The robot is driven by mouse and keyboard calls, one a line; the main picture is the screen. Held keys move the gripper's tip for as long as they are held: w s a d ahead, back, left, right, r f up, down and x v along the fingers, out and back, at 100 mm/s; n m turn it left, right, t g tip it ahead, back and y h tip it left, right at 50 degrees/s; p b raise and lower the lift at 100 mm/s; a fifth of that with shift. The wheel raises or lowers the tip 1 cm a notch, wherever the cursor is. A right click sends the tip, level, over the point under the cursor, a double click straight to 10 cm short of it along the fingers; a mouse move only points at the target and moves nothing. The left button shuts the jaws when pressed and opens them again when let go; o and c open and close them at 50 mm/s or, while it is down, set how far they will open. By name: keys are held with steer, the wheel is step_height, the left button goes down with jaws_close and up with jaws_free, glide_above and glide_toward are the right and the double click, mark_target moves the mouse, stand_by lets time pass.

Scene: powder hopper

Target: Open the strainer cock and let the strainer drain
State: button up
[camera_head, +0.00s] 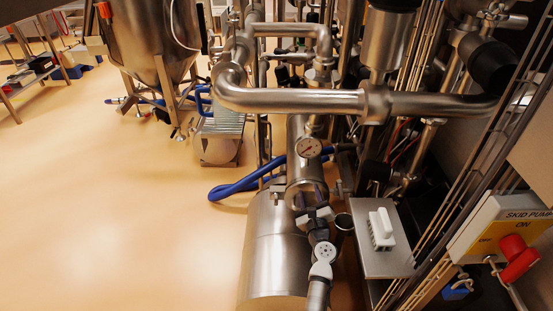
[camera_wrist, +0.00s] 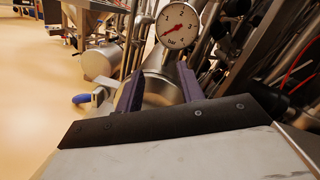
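My gripper (camera_head: 312,196) points away from me at a steel vessel under a pressure gauge (camera_head: 309,147), probably the strainer body (camera_head: 300,170). In the wrist view my gripper (camera_wrist: 158,80) has its two purple fingers spread, with a rounded steel surface (camera_wrist: 160,92) behind the gap and nothing held. The gauge (camera_wrist: 177,24) is above the fingers, its red needle low on the left of the dial. A blue-ended piece with a pale block (camera_wrist: 98,96) shows left of the left finger; I cannot tell whether it is a cock handle or hose. No strainer cock is clearly identifiable.
A thick steel pipe (camera_head: 290,100) crosses above my gripper. A blue hose (camera_head: 235,188) loops on the floor at left. Open floor (camera_head: 130,210) lies left.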

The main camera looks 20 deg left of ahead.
steer(key=s+a+r+n+y, duration=0.1)
steer(key=a+r+n+y, duration=0.2)
steer(key=a+r+n, duration=0.5)
steer(key=shift+s+a+r+t, duration=0.15)
steer(key=shift+a+r+t, duration=0.25)
steer(key=shift+a+r, duration=1.7)
steer(key=shift+d+r, duration=0.7)
